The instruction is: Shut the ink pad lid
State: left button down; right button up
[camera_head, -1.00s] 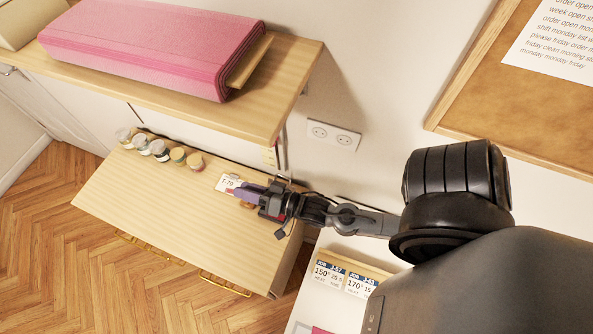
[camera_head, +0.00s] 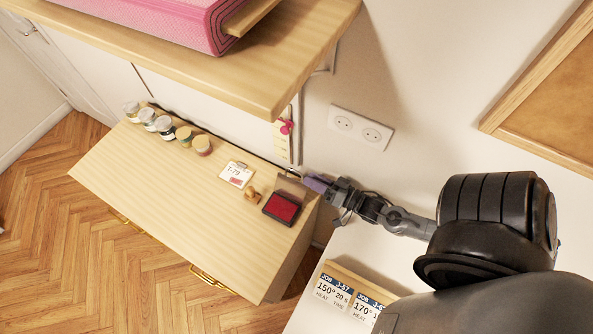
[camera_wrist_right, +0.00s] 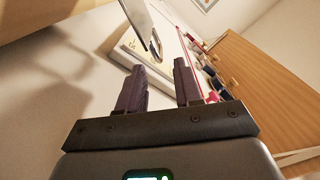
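The ink pad (camera_head: 282,208) sits on the wooden cabinet top near its right end. Its red pad surface shows in a dark case. The lid (camera_head: 292,187) stands raised along the pad's back edge. My right gripper (camera_head: 316,183) is just right of the lid, near the cabinet's right edge; the head view does not show clearly whether it touches. In the right wrist view its two purple-grey fingers (camera_wrist_right: 160,86) are apart, with nothing seen held between them. My left gripper is not in view.
A wooden stamp (camera_head: 252,195) and a white card marked T-79 (camera_head: 236,174) lie left of the pad. Several jars (camera_head: 166,128) stand farther left. The cabinet's front middle is clear.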

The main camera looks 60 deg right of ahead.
aim_at(292, 184)
jog(key=w, duration=0.6)
jog(key=shift+w, duration=0.3)
grip_shut()
